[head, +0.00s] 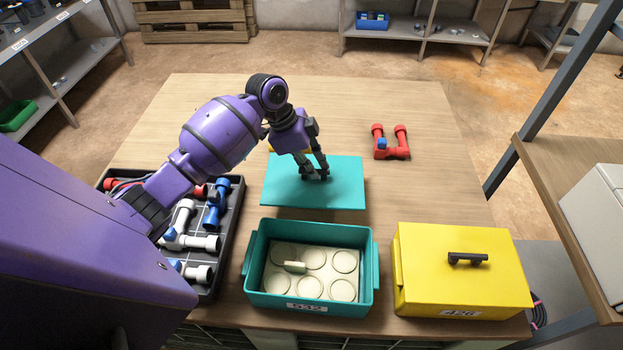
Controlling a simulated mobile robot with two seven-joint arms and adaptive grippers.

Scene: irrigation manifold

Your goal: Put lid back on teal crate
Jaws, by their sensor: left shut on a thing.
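The teal crate (308,304) stands open near the table's front edge. Inside it is a cream insert (313,284) with round recesses and a small pale piece lying on it. The flat teal lid (340,193) is behind the crate, held level above the table with a shadow under its front edge. My left gripper (315,174) is shut over the middle of the lid, pointing down; its fingers hide the part they grip. My right gripper is not in view.
A yellow box (460,270) with a dark handle stands right of the crate. A dark tray (230,232) of pipe fittings is close on the left, partly behind my arm. A red pipe piece (391,148) lies at back right. The back of the table is clear.

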